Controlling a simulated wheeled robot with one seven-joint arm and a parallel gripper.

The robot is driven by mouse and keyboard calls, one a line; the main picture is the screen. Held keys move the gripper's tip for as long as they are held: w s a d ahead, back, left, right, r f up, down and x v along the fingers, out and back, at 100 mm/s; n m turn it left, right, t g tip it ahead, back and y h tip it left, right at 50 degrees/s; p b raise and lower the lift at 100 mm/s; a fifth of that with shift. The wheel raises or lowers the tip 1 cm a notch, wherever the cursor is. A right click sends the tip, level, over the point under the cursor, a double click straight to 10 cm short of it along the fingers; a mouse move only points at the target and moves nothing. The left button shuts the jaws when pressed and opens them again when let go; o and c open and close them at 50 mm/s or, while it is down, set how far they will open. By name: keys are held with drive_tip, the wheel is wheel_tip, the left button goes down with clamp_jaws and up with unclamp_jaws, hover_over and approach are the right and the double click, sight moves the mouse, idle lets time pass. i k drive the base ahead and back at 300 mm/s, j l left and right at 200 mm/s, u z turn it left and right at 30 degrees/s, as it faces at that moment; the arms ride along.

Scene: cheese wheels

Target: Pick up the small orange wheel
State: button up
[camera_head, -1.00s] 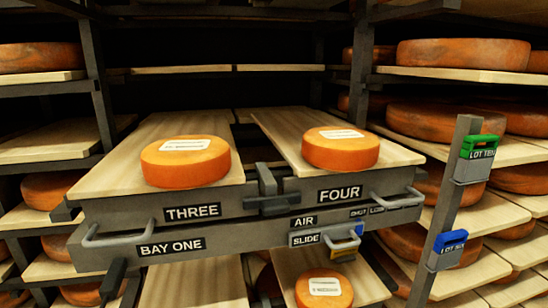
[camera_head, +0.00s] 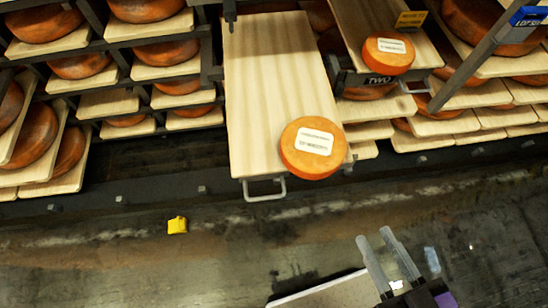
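A small orange wheel (camera_head: 300,163) with a white label lies flat on the front end of a long pale board (camera_head: 262,85), near its right edge. A second small orange wheel (camera_head: 376,62), also labelled, lies on the front of a board to the right, above a plate reading TWO. My gripper (camera_head: 374,236) is at the lower right, over the floor. Its two grey fingers stand apart with nothing between them. It is clear of both wheels, below and to the right of the first.
Racks of boards with larger orange wheels fill the left (camera_head: 52,31) and right (camera_head: 499,22). A metal handle (camera_head: 265,196) sticks out below the long board. A yellow object (camera_head: 177,225) lies on the floor. The floor in front of the racks is mostly clear.

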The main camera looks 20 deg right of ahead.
sight(313, 148)
drive_tip(key=k+j, duration=0.1)
drive_tip(key=j, duration=0.85)
drive_tip(key=k+j+u, duration=0.15)
drive_tip(key=j, duration=0.8)
drive_tip(key=i, duration=0.05)
